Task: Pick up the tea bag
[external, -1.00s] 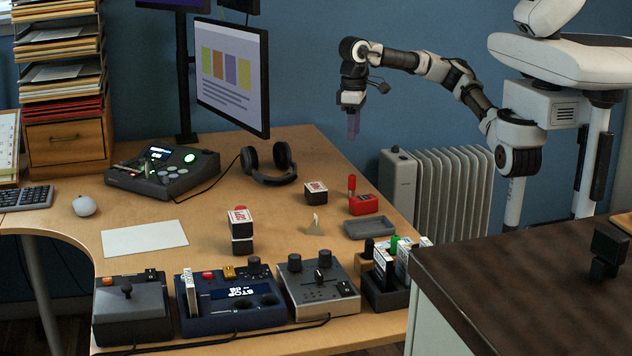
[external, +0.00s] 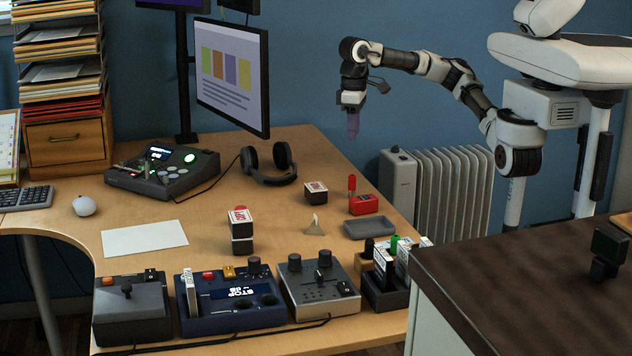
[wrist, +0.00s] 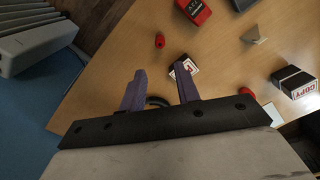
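The tea bag (external: 315,226) looks like a small pale pyramid with a light tag, standing on the wooden desk. In the wrist view the tea bag (wrist: 254,37) is near the top, right of centre. My gripper (external: 352,126) hangs fingers down, high above the far right part of the desk, well apart from the tea bag. In the wrist view the two purple fingers of my gripper (wrist: 158,80) are spread with a gap between them. Nothing is held between them.
Headphones (external: 269,165) lie farther back. Control panels line the front edge. A monitor (external: 232,78) stands left of my gripper.

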